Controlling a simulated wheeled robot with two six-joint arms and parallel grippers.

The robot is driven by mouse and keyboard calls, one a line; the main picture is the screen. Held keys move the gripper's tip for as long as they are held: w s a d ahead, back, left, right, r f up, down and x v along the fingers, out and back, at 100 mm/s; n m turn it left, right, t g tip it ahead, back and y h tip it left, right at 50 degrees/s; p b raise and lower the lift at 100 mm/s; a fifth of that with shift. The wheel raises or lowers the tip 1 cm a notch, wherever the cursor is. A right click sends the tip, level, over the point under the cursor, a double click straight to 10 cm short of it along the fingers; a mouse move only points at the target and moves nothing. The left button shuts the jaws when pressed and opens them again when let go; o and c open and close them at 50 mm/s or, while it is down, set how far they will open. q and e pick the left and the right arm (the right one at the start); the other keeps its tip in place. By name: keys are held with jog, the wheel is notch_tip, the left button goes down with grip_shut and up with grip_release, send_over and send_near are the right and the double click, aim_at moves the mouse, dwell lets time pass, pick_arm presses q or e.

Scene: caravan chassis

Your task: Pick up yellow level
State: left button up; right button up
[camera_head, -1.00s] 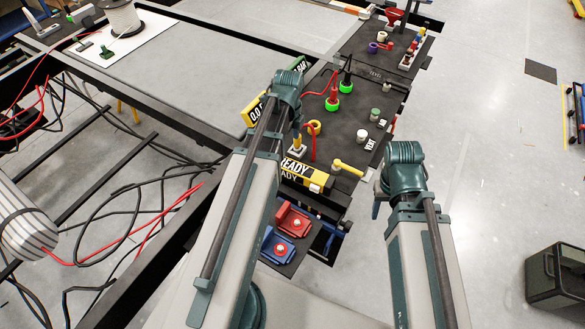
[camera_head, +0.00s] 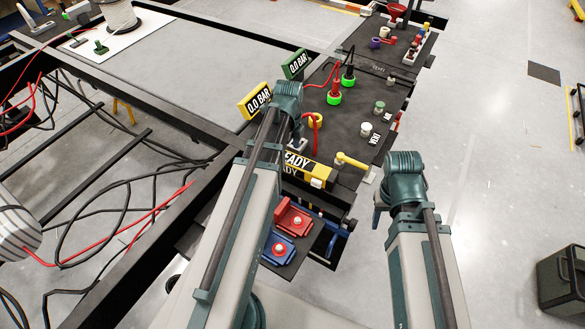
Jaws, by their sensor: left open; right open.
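A yellow lever-like handle (camera_head: 352,160) sticks out at the front right of the black panel (camera_head: 345,112), beside the black-and-yellow READY block (camera_head: 308,170). No spirit level can be made out. My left gripper (camera_head: 297,128) is above the panel's left edge, to the left of the handle and apart from it; it is open and its arm hides part of the panel. My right gripper (camera_head: 377,202) is open, to the right of the panel and nearer than the handle, apart from it. The fingertips of both are mostly hidden by the wrists.
A yellow 0.0 BAR display (camera_head: 255,101) and a green one (camera_head: 296,63) stand at the panel's left edge. Loose cables lie at left; the floor at right is mostly clear.

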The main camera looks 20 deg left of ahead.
aim_at(289, 158)
pick_arm(q)
jog(key=f+b, duration=0.5)
jog(key=shift+w+a+f, duration=0.15)
jog(key=shift+w, duration=0.1)
grip_shut()
dwell(0.4)
